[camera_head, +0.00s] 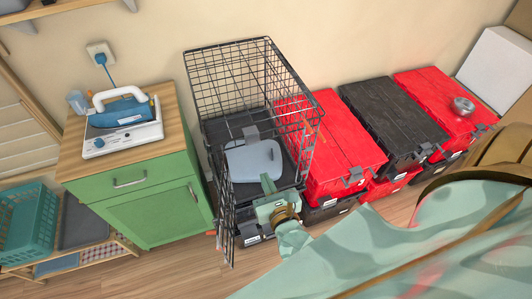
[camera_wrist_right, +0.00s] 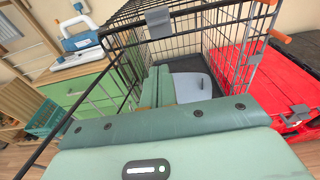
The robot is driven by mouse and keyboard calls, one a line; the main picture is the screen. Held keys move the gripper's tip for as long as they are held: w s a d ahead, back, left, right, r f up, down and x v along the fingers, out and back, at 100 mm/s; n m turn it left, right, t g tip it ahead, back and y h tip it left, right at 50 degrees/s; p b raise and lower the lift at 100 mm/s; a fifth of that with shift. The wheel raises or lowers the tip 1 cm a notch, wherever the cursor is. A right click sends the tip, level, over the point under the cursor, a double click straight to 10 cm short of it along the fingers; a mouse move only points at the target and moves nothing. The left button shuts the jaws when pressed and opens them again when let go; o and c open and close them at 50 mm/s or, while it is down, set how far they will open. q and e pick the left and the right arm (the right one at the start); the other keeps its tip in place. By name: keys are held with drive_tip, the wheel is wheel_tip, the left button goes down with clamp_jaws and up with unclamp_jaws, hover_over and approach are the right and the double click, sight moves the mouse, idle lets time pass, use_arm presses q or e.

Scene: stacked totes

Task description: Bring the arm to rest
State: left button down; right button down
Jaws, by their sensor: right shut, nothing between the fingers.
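My right gripper (camera_head: 267,184) is at the open front of a black wire crate (camera_head: 262,42), in front of a flat grey-blue object (camera_head: 254,160) lying inside. In the right wrist view, the green fingers of the gripper (camera_wrist_right: 158,74) are together with nothing between them. The grey-blue object (camera_wrist_right: 192,87) shows just beyond them, partly hidden. I cannot tell whether the fingers touch it. The wire crate (camera_wrist_right: 208,6) frames the fingers, its bars close around the wrist. My left gripper is not in view.
Red totes (camera_head: 335,140) and black totes (camera_head: 392,115) stand stacked right of the crate; a metal bowl (camera_head: 463,105) sits on the far red one. The crate door (camera_head: 228,215) hangs open. A green cabinet (camera_head: 150,205) with an iron (camera_head: 122,112) stands left.

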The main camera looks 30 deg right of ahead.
drive_tip(key=shift+d, duration=0.1)
drive_tip(key=s+a+f+n+g+y+b, duration=0.1)
drive_tip(key=s+a+f+n+g+y, duration=0.2)
drive_tip(key=f+n, duration=0.95)
drive_tip(key=s+a+f+n+g+y+b, duration=0.1)
drive_tip(key=s+f+n+g+y+b, duration=0.15)
drive_tip(key=s+f+n, duration=0.95)
drive_tip(key=s+d+f+n+g+b, duration=0.3)
drive_tip(key=s+f+n+g+b, duration=0.1)
drive_tip(key=s+f+n, duration=0.5)
drive_tip(key=s+d+f+n+g+h+b, duration=0.1)
drive_tip(key=s+d+f+n+g+b, duration=0.2)
drive_tip(key=s+f+n, duration=0.6)
wheel_tip(320, 180, down, 5)
drive_tip(key=s+g+b, duration=0.1)
drive_tip(key=g+b, duration=0.1)
drive_tip(key=g, duration=0.1)
drive_tip(key=shift+s+r, duration=0.2)
drive_tip(key=shift+s, duration=0.2)
